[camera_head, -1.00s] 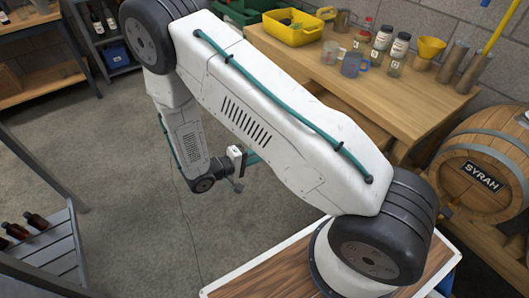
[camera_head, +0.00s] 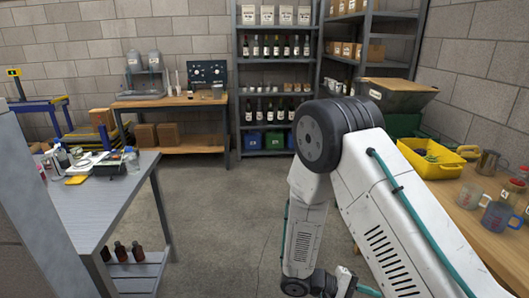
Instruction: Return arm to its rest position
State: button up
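My white arm (camera_head: 385,225) rises from the lower right to a large dark joint and bends down from there. Its lower link hangs toward the bottom edge of the picture. My gripper (camera_head: 346,284) is at the bottom edge, small and partly cut off, and its fingers cannot be made out. I see nothing held in the part that shows.
A grey table (camera_head: 105,205) with small items stands at left, dark bottles (camera_head: 128,252) on its lower shelf. A wooden bench (camera_head: 475,225) at right holds a yellow tub (camera_head: 430,160) and mugs. Shelving (camera_head: 276,72) stands behind. The floor between (camera_head: 215,225) is clear.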

jog(key=s+r+m+t+y, duration=0.1)
jog(key=s+r+y, duration=0.4)
jog(key=r, duration=0.6)
jog(key=s+a+r+m+t+y, duration=0.1)
jog(key=s+r+y, duration=0.3)
jog(key=s+r, duration=0.3)
jog(key=s+r+m+t+y, duration=0.1)
jog(key=s+r+y, duration=0.4)
jog(key=r, duration=1)
jog(key=shift+s+a+r+m+t+y, duration=0.2)
jog(key=shift+s+a+m+t+y, duration=0.1)
jog(key=shift+s+t, duration=0.25)
jog(key=shift+w+d, duration=0.1)
